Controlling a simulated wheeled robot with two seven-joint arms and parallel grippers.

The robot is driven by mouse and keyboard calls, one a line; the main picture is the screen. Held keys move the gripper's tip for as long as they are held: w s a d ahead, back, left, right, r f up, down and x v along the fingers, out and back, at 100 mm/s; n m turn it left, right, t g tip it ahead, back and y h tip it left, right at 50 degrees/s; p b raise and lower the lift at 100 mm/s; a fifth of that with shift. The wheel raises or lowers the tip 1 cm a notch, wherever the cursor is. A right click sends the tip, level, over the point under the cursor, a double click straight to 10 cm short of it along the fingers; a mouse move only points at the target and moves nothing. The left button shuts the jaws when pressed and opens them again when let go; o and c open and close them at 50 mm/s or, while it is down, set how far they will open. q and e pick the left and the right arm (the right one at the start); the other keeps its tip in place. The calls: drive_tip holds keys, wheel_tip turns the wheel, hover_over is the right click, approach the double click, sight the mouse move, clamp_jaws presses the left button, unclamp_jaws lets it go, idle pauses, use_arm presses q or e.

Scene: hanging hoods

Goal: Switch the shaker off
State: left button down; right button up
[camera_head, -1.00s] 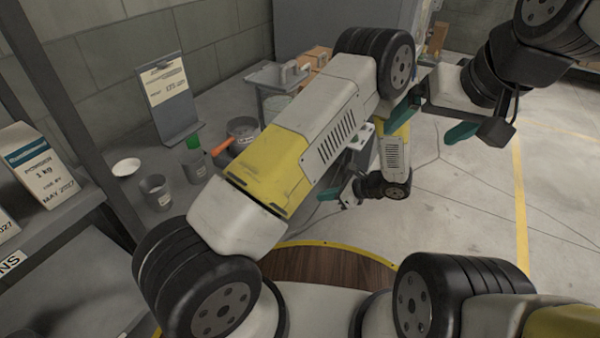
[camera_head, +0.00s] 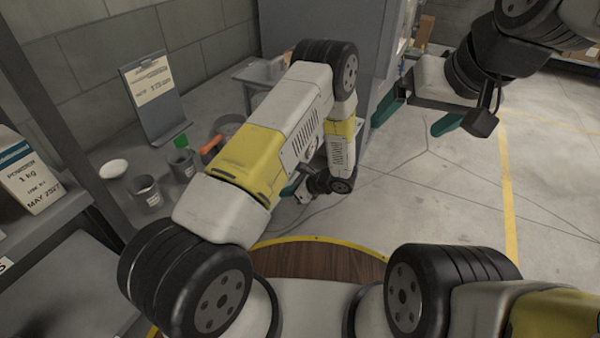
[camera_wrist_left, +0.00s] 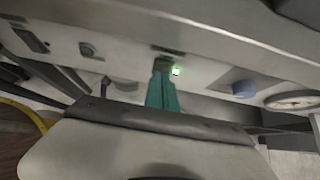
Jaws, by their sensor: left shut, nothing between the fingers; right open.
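In the left wrist view, a light grey machine panel (camera_wrist_left: 215,72), which looks like the shaker's front, runs across the picture. It carries a small lit green light (camera_wrist_left: 176,71), a blue knob (camera_wrist_left: 244,88) and a round dial (camera_wrist_left: 295,100). My left gripper (camera_wrist_left: 162,66) is shut and empty. Its teal fingertips are at a dark slot just left of the green light; I cannot tell whether they touch. In the head view my left gripper (camera_head: 290,188) is partly hidden by my arm. My right gripper (camera_head: 415,115) is open and empty over the floor.
A counter on the left holds a white bowl (camera_head: 113,169), grey beakers (camera_head: 145,192), a pan (camera_head: 229,126) and a sign stand (camera_head: 153,92). A box (camera_head: 28,178) stands on the shelf. A tall grey cabinet (camera_head: 302,28) stands behind. The floor at right is clear.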

use_arm(q)
drive_tip(key=shift+w+a+r, duration=0.1)
drive_tip(key=shift+w+a, duration=0.1)
drive_tip(key=shift+a, duration=0.2)
drive_tip(key=shift+w+a+r, duration=0.1)
drive_tip(key=shift+w+a, duration=0.05)
drive_tip(key=shift+a, duration=0.3)
drive_tip(key=shift+r, duration=0.1)
drive_tip(key=shift+r, duration=0.7)
drive_tip(key=shift+d, duration=0.1)
